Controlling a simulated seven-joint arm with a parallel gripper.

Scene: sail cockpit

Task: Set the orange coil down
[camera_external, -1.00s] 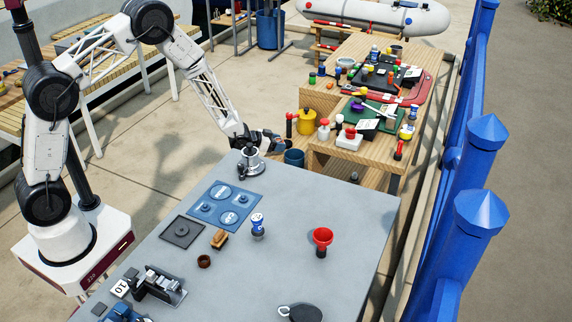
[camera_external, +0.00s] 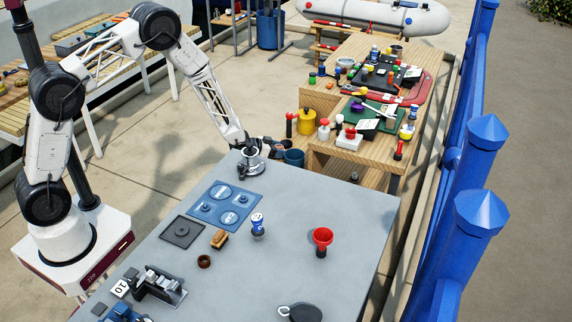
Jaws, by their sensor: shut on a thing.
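The grey table (camera_external: 290,205) holds a blue mat (camera_external: 226,204), a blue-and-white bottle (camera_external: 258,225), a red funnel-shaped item (camera_external: 322,238) and a brown ring (camera_external: 204,261). A cluttered wooden bench (camera_external: 318,100) stands behind.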

